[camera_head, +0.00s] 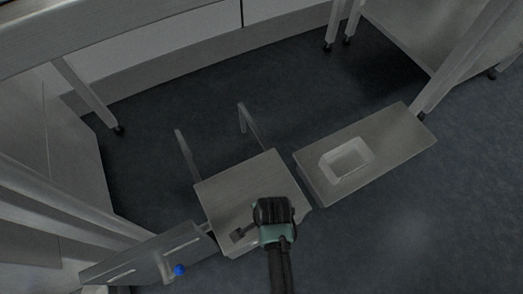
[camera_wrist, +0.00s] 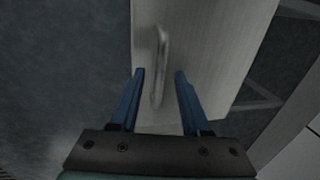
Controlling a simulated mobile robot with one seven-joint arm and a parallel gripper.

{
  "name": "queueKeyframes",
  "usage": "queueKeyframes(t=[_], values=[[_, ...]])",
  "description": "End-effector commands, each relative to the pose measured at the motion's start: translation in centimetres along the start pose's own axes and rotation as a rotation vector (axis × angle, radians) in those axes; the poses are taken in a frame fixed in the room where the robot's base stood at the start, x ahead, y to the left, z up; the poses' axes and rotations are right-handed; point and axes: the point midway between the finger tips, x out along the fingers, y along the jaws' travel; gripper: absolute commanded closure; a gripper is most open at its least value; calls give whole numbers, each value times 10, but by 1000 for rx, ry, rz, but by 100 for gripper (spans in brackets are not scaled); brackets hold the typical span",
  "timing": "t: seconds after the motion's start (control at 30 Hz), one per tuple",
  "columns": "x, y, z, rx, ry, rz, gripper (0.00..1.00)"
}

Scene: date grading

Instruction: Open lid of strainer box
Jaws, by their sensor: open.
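A light grey wooden box-like piece (camera_head: 228,190), which I take to be the strainer box, stands low in the middle of the head view. My gripper (camera_head: 275,212) is over its front right part and hides some of its top. In the wrist view a pale wooden panel (camera_wrist: 215,50) carries a slim grey bar handle (camera_wrist: 163,42). My gripper (camera_wrist: 160,73) is open there, with its blue fingers on either side of the handle. I cannot tell whether the fingers touch it. A small dark piece (camera_head: 242,233) shows left of my gripper.
A second box (camera_head: 395,140) at the right carries a white open tray (camera_head: 346,158). A grey panel (camera_head: 140,258) lies lower left, near a blue ball (camera_head: 180,270). Table legs stand around. Dark floor (camera_head: 400,230) is clear at lower right.

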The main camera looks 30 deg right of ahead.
Motion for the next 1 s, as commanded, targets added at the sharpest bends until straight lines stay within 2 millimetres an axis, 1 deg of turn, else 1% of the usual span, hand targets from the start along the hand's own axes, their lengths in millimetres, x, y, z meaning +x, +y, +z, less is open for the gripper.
queueKeyframes(t=[0.03, 0.13, 0.5, 0.77, 1.0], values=[[9, 0, 0, 0, 0, 0, 53], [15, 0, 0, 0, 1, 0, 53], [17, 0, 0, -1, 1, -1, 53], [17, 0, 0, -1, 0, -1, 100], [17, 0, 0, -1, 0, 0, 100]])
